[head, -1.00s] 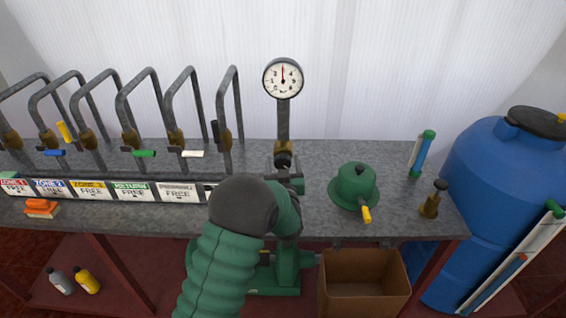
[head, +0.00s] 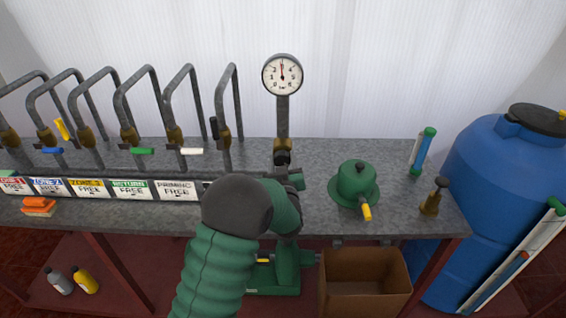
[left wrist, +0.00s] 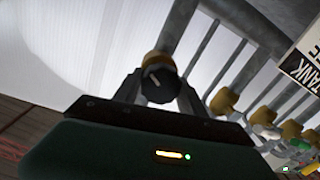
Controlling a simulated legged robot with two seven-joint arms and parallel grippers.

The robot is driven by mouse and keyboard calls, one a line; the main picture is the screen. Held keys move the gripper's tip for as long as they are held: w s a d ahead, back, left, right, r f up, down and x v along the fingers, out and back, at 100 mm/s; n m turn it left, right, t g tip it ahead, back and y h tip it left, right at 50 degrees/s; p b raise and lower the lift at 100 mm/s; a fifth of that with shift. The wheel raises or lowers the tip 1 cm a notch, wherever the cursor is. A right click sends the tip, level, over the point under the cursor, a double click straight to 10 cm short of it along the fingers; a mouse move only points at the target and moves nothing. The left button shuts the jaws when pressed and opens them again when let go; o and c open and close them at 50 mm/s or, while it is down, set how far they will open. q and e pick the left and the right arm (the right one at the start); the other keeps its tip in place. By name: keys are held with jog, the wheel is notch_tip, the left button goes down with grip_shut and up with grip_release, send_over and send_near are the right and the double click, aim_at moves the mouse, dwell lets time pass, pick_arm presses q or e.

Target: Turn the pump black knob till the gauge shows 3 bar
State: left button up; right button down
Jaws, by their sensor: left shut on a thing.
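The pump's round white gauge (head: 282,75) stands on a grey pipe above the bench. Its needle points about straight up, at the 3 position midway between 2 and 4. Below it is a brass fitting (head: 282,144) with the black knob (left wrist: 158,84) on its front. In the left wrist view the knob has a white mark, tilted to one side, and sits between my fingers. My left gripper (left wrist: 158,92) is shut on it. In the head view my left arm reaches up from the bottom and hides part of the gripper. My right gripper is not in view.
Bent grey pipes with brass valves and coloured handles stand on the left, behind labelled plates (head: 90,188). A green domed part (head: 356,183) with a yellow handle and a brass piece (head: 432,198) stand to the right.

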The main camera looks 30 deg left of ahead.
pick_arm(q)
jog(key=o, duration=1.3)
jog(key=b+v, duration=0.1)
jog(key=v, duration=1.6)
jog(key=shift+a, duration=0.1)
